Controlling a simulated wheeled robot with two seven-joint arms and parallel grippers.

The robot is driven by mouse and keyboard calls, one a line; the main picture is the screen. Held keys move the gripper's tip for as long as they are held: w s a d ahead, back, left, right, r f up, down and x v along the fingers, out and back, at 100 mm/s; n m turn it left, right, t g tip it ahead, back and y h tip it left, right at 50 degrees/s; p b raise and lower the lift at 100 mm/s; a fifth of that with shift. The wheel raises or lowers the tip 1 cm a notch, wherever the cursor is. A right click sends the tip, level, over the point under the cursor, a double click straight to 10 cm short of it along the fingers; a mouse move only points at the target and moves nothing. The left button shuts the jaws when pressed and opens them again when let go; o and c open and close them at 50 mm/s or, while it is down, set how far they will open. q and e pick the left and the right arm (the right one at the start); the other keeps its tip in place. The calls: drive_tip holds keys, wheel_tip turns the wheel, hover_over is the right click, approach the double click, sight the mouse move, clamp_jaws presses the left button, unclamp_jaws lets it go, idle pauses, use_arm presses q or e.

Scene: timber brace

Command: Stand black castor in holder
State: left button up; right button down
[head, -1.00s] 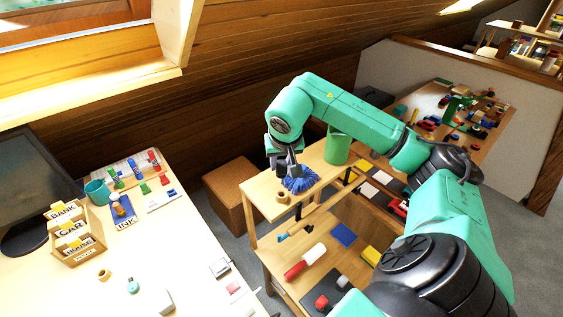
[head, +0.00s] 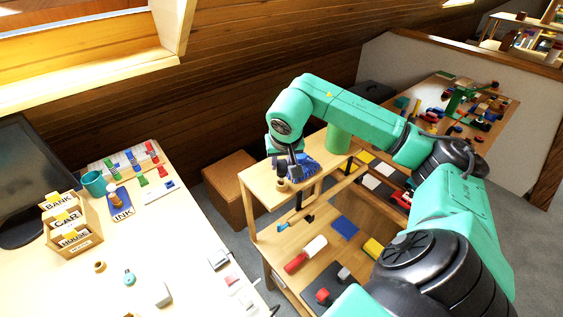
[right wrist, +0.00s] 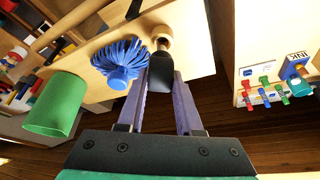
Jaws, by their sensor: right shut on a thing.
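My right gripper (right wrist: 160,88) is shut on the black castor (right wrist: 160,72), which shows between its two fingers in the right wrist view. The castor's far end is at a small wooden ring-like holder (right wrist: 161,34) on the wooden shelf top; the holder also shows in the head view (head: 282,186). I cannot tell whether the castor's end is inside the holder or just above it. In the head view my right gripper (head: 287,172) is over the shelf top, mostly covering the castor. My left gripper is not in view.
A blue bristly brush (right wrist: 121,58) stands right beside the gripper, close to the holder. A green cup (right wrist: 56,105) stands farther along the shelf top (head: 257,187). The lower shelf holds a red and white cylinder (head: 305,254) and a blue square (head: 345,228). A desk (head: 60,285) is at left.

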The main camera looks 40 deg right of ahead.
drive_tip(key=shift+f+b, duration=1.1)
drive_tip(key=shift+f, duration=0.35)
idle(1.0)
drive_tip(key=shift+r, duration=0.1)
drive_tip(key=shift+r+p, duration=1.1)
drive_tip(key=shift+r, duration=0.1)
drive_tip(key=shift+f+b, duration=1.05)
drive_tip(key=shift+f, duration=0.25)
idle(1.0)
drive_tip(key=c, duration=0.5)
unclamp_jaws()
drive_tip(key=shift+r, duration=0.15)
